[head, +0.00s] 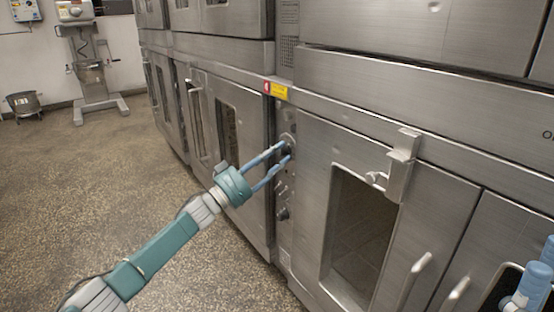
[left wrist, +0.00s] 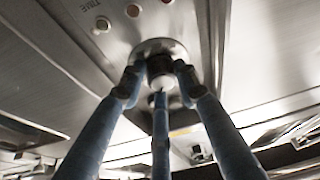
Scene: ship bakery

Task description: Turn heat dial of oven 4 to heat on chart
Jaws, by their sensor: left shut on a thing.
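A round dial (head: 287,146) sits on the narrow steel control panel left of an oven door (head: 362,235). My left gripper (head: 284,153) reaches it from the left, its fingers closed around the dial. The left wrist view shows the fingers (left wrist: 158,82) gripping the dial (left wrist: 161,68) in front of its round metal plate. The dial's setting cannot be read. A partly visible "O" marks the oven at the right edge, and its number is out of view. No heat chart is in view. Part of my right gripper (head: 530,285) shows at the lower right, its jaws unclear.
A lower knob (head: 283,213) sits on the same panel. A latch (head: 402,165) and door handles (head: 415,280) stick out on the right. A yellow label (head: 276,90) is above the panel. A mixer (head: 90,70) stands at the back left; the floor (head: 110,170) between is clear.

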